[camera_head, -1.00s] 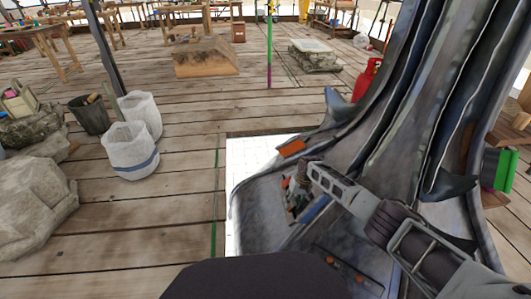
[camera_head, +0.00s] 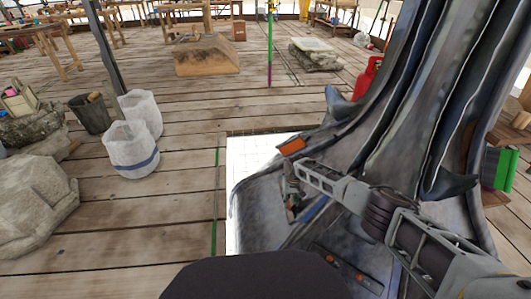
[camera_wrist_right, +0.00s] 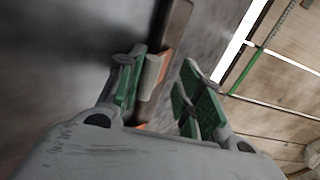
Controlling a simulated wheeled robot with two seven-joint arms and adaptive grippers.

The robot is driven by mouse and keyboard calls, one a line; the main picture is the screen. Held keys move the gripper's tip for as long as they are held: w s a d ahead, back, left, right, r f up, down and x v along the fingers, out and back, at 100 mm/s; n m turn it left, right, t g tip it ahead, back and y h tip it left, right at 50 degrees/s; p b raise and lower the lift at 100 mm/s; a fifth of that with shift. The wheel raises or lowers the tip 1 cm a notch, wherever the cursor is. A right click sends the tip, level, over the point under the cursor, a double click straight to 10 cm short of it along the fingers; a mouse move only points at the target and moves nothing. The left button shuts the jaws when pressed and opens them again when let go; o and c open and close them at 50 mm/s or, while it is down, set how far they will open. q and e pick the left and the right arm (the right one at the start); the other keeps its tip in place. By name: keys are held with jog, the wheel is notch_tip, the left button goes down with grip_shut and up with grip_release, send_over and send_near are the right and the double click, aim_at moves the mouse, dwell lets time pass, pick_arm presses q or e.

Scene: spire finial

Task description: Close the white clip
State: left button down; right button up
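In the right wrist view, a small pale block (camera_wrist_right: 152,77), which looks like the white clip, lies against the inner side of one green-padded finger. Orange pieces and a dark brown bar (camera_wrist_right: 175,22) are right beside it. My right gripper (camera_wrist_right: 165,98) has its fingers apart, with a clear gap between the pale block and the other finger. In the head view, my right gripper (camera_head: 292,193) is low in front of the grey metal spire base (camera_head: 262,215). I cannot make out the white clip there. My left gripper is not in view.
An orange piece (camera_head: 292,146) sits on the spire's flared edge above my gripper. Tall spire folds (camera_head: 405,95) rise close to my right arm. A white bucket (camera_head: 131,150) and rocks stand at left. The plank floor between is clear.

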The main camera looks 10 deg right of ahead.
jog(key=shift+r, duration=0.15)
jog(key=shift+r+p, duration=2.05)
jog(key=shift+r, duration=1.5)
notch_tip(320, 180, up, 7)
jog(key=p, duration=0.3)
send_over(290, 203)
jog(key=w+a+r+n+t+y+p, duration=0.1)
jog(key=w+a+r+n+t, duration=0.1)
jog(key=a+r+n+t, duration=0.4)
jog(key=shift+w+a+r+n, duration=0.3)
jog(key=shift+a+r+n, duration=0.1)
jog(key=shift+a+r, duration=2.55)
jog(key=shift+d+r, duration=0.4)
